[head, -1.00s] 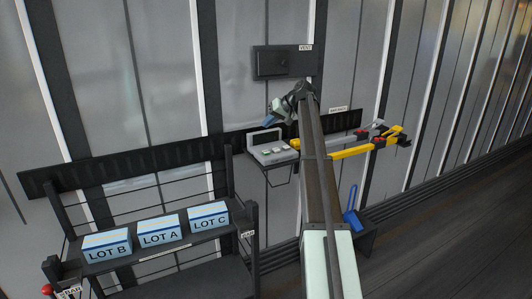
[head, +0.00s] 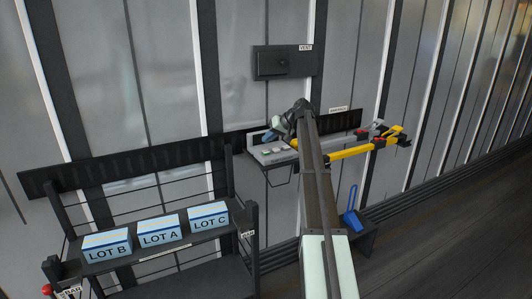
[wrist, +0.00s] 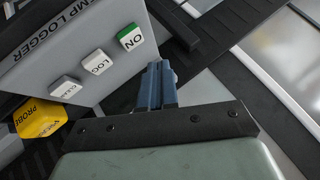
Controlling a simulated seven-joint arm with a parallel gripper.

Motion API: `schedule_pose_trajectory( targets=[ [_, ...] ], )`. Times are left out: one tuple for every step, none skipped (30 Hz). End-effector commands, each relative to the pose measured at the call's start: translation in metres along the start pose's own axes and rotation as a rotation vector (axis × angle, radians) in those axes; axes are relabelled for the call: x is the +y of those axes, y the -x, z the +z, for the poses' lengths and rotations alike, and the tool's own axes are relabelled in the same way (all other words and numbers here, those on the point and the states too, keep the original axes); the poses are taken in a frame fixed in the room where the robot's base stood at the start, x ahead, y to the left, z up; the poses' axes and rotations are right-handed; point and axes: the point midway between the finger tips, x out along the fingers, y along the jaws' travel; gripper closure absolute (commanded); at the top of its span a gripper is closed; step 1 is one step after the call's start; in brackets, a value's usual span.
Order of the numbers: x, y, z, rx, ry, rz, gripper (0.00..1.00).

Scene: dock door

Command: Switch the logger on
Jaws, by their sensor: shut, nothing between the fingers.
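The grey temp logger (head: 258,152) sits on a small wall shelf; its face fills the upper left of the wrist view (wrist: 72,52). Its buttons are ON with green on it (wrist: 130,38), LOG (wrist: 96,62) and CLEAR (wrist: 65,88), plus a yellow piece marked PROBE (wrist: 40,118). My gripper (head: 268,138) is just above the logger's buttons in the head view. In the wrist view my blue fingers (wrist: 159,68) are together and empty, beside the ON button's lower right. The ON button looks unobstructed; I cannot tell the height gap.
A dark VENT box (head: 285,62) is on the wall above. Yellow and red bars (head: 355,150) stick out to the right of the logger. A rack (head: 165,250) with LOT B (head: 107,246), LOT A (head: 159,231) and LOT C (head: 209,217) boxes stands lower left. A blue-handled item (head: 352,215) is lower right.

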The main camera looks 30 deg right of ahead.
Motion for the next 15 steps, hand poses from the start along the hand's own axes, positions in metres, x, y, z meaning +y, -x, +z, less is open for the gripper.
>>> schedule_pose_trajectory(
  targets=[
    [0.003, -0.004, 0.004, 0.0, 0.0, 0.0, 1.0],
    [0.004, -0.006, 0.005, 0.0, 0.0, 0.0, 1.0],
    [0.006, -0.008, 0.006, 0.0, 0.0, 0.0, 1.0],
    [0.007, -0.009, 0.007, 0.0, 0.0, 0.0, 1.0],
    [0.008, -0.011, 0.008, 0.0, -0.001, 0.0, 1.0],
    [0.009, -0.012, 0.009, 0.001, -0.001, 0.0, 1.0],
    [0.01, -0.013, 0.01, 0.001, -0.001, 0.0, 1.0],
    [0.01, -0.014, 0.01, 0.001, -0.001, 0.0, 1.0],
    [0.01, -0.014, 0.011, 0.001, -0.001, 0.0, 1.0],
    [0.011, -0.015, 0.011, 0.001, -0.001, 0.0, 1.0],
    [0.011, -0.015, 0.011, 0.001, 0.0, 0.0, 1.0],
    [0.011, -0.015, 0.011, 0.001, 0.0, 0.0, 1.0],
    [0.011, -0.015, 0.011, 0.001, 0.0, 0.0, 1.0],
    [0.011, -0.015, 0.011, 0.001, 0.0, 0.0, 1.0],
    [0.011, -0.015, 0.011, 0.001, 0.0, 0.0, 1.0]
  ],
)
